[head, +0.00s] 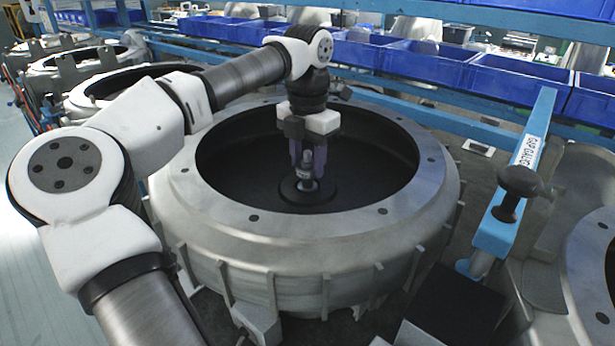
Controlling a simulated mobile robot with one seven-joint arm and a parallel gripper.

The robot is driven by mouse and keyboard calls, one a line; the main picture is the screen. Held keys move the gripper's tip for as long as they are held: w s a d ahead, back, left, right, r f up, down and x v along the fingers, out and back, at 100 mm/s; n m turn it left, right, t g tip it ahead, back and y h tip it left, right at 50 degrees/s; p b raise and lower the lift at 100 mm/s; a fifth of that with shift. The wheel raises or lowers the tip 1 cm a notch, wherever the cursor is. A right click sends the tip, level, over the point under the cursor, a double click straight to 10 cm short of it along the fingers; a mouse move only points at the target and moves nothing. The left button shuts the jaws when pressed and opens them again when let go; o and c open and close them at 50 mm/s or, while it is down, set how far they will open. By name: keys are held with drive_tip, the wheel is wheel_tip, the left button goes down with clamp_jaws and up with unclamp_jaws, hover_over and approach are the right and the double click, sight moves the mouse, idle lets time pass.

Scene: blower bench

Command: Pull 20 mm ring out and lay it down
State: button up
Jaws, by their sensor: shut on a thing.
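My gripper (308,160) reaches down into the open top of a large round metal housing (270,230). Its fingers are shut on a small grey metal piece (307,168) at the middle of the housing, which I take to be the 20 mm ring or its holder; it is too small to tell. The piece stands upright over a dark round hub (308,195) on the black floor of the housing. Whether the piece touches the hub or is clear of it cannot be told. The fingers hide part of it.
A blue arm marked "GAP GAUGE" (527,150) with a black knob (520,180) stands right of the housing. Blue bins (515,85) line the back behind a blue rail. More round housings stand at left (120,85) and at the right edge (600,250).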

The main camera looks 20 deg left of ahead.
drive_tip(key=shift+r+p, duration=2)
drive_tip(key=shift+r, duration=2.3)
